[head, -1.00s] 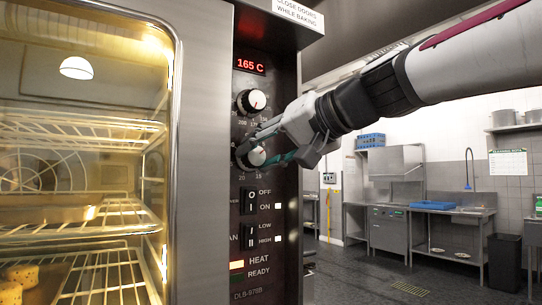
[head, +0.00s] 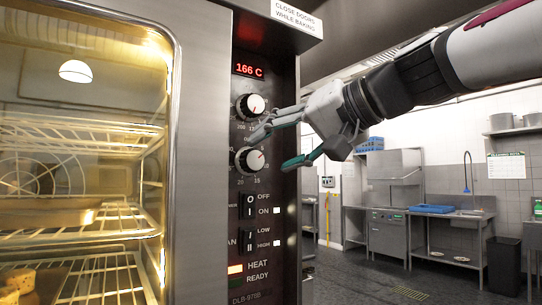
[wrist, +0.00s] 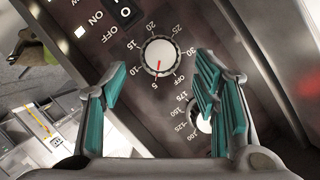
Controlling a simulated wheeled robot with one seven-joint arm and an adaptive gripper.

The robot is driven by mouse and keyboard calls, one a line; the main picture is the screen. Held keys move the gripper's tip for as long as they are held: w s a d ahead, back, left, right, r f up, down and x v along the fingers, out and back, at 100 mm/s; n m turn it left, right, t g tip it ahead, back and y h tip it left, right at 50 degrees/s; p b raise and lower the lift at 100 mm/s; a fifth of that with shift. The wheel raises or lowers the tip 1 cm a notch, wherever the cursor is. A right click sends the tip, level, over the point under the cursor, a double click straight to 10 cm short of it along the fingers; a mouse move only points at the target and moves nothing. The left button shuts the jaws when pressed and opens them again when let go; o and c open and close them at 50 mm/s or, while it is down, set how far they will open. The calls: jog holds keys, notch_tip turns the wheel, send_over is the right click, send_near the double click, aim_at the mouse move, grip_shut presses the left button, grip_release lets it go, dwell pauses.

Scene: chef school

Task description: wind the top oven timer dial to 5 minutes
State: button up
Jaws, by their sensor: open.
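The timer dial (head: 249,160) is the lower of two round knobs on the oven's dark control panel. It also shows in the wrist view (wrist: 159,57), with a silver face, minute numbers around it and a red pointer. There the pointer lines up with the 5 mark, close to OFF. My gripper (head: 278,148) is open and empty, in front of the panel and to the right of the dial. In the wrist view its teal-padded fingers (wrist: 158,82) are spread on either side of the dial, apart from it.
The temperature dial (head: 250,106) sits just above, under a red 166 C display (head: 249,69). Rocker switches (head: 249,203) are below. The glass oven door (head: 80,170) is at left. A steel sink counter (head: 430,210) stands far behind at right, with open floor before it.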

jog(key=v, duration=0.7)
jog(key=shift+d, duration=0.15)
jog(key=shift+s, duration=0.1)
jog(key=s+d+f+g+h+p, duration=0.2)
jog(key=s+d+f+h, duration=0.1)
jog(key=s+f, duration=0.4)
jog(key=s+d+f+m+g+h+p, duration=0.1)
jog(key=s+d+f+h, duration=0.3)
jog(key=f, duration=1)
jog(key=s+d+f+g+h+p, duration=0.2)
jog(key=s+d+f, duration=0.4)
jog(key=s+f, duration=0.4)
jog(key=shift+s+d+f+m+g+h+p, duration=0.15)
jog(key=shift+s+f+m+g+h+p, duration=0.15)
jog(key=shift+f+h+p, duration=0.55)
jog(key=shift+r, duration=0.15)
